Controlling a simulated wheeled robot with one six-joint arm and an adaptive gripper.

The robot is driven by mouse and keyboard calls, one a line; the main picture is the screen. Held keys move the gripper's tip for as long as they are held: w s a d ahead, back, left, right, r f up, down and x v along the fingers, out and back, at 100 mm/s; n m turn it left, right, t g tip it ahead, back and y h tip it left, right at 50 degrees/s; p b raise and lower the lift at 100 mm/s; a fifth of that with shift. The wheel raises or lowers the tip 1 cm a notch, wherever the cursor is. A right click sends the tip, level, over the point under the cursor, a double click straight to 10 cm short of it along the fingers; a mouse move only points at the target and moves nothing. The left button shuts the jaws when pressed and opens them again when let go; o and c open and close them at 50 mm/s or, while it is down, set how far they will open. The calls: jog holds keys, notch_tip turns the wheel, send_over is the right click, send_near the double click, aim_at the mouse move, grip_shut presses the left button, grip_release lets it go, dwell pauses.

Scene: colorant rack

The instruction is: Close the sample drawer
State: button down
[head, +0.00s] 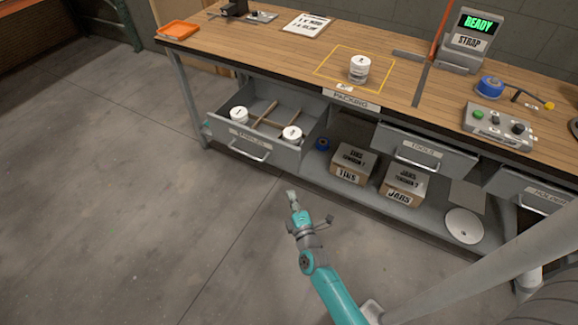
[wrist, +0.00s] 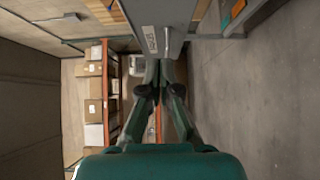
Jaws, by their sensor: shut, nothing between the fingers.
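The sample drawer (head: 265,162) is the left drawer under the bench and is pulled well out. Its grey front has a label and a bar handle (head: 249,151). Inside are wooden dividers, a white tin (head: 239,114) at the left and another white tin (head: 292,133) at the right. My gripper (head: 292,193) is shut and empty, below and right of the drawer in the head view, apart from it. In the wrist view my gripper (wrist: 158,72) points toward a grey drawer front (wrist: 152,40) with a label and a handle (wrist: 168,40). Any gap there is hard to judge.
The middle drawer (head: 420,155) looks nearly shut, and another drawer (head: 533,192) is at the right. Boxes (head: 352,163) sit on the lower shelf (head: 330,185). A white jar (head: 359,68) stands on the bench (head: 290,52). The floor left of the drawer is clear.

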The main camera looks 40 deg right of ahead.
send_near(287, 158)
jog(key=w+a, duration=0.1)
jog(key=w, duration=0.4)
jog(key=shift+w+d+f, duration=0.1)
jog(key=shift+w+d, duration=0.15)
jog(key=shift+d, duration=0.5)
jog(key=shift+w+d+f, duration=0.1)
jog(key=shift+w+d, duration=0.15)
jog(key=shift+d, duration=0.55)
jog(key=shift+d, duration=0.1)
